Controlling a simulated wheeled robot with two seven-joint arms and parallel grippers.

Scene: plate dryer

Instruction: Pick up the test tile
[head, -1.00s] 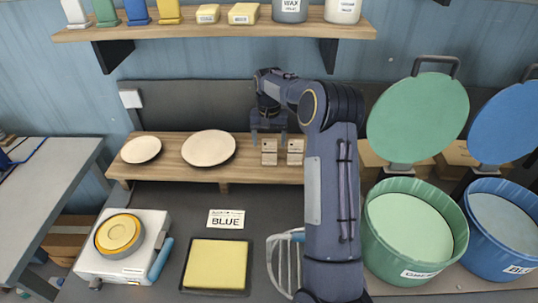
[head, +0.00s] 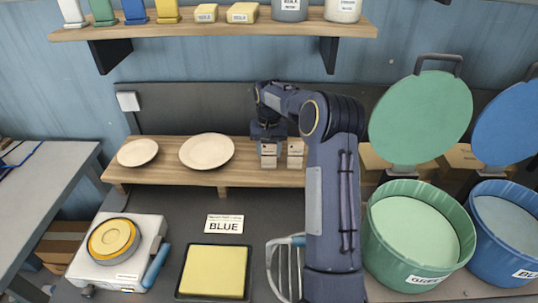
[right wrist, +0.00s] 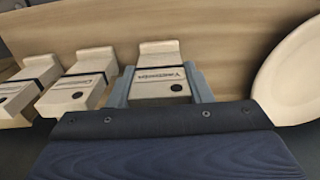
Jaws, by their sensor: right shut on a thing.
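Small pale wooden test tiles with dark bands stand on the wooden shelf (head: 170,173). My right gripper (head: 268,145) comes down from above onto the left tile (head: 268,161) in the head view and is shut on it. In the right wrist view the held tile (right wrist: 160,78) sits between the two grey fingers, with dark lettering and a dark dot on its face. Two more tiles, a middle one (right wrist: 80,82) and a far-left one (right wrist: 18,92), stand to its left there. The held tile's lower end is hidden by the gripper body. My left gripper is not in view.
Two cream plates, a small one (head: 138,152) and a larger one (head: 207,151), lie left of the tiles. Green (head: 375,250) and blue (head: 482,252) buckets stand right.

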